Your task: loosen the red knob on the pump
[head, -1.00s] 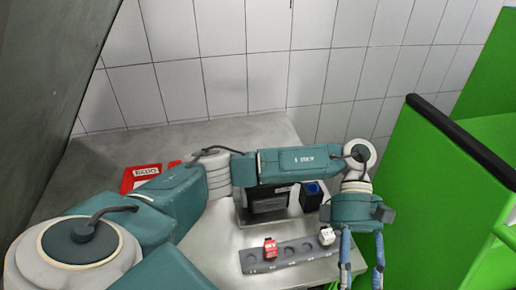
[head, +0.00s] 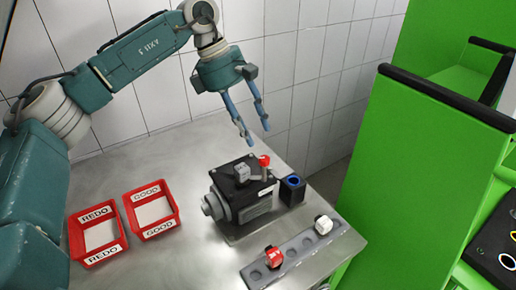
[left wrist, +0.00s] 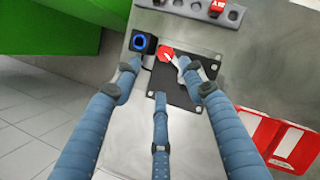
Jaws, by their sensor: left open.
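The pump (head: 232,206) is a dark block with a grey round end, standing on the metal table. The red knob (head: 264,161) sits upright on its top, next to a grey fitting (head: 242,173). My left gripper (head: 254,135) is open and empty, pointing down above the red knob, apart from it in the head view. In the left wrist view the red knob (left wrist: 167,54) shows between the spread fingertips of the left gripper (left wrist: 157,72), nearer the right finger. Whether that finger touches it cannot be told. My right gripper is not in view.
A black box with a blue ring (head: 292,191) stands close beside the pump. A grey strip (head: 299,252) in front holds a red piece (head: 274,257) and a white piece (head: 323,224). Red REDO (head: 97,236) and GOOD (head: 152,209) trays lie left. A green cabinet (head: 428,150) stands right.

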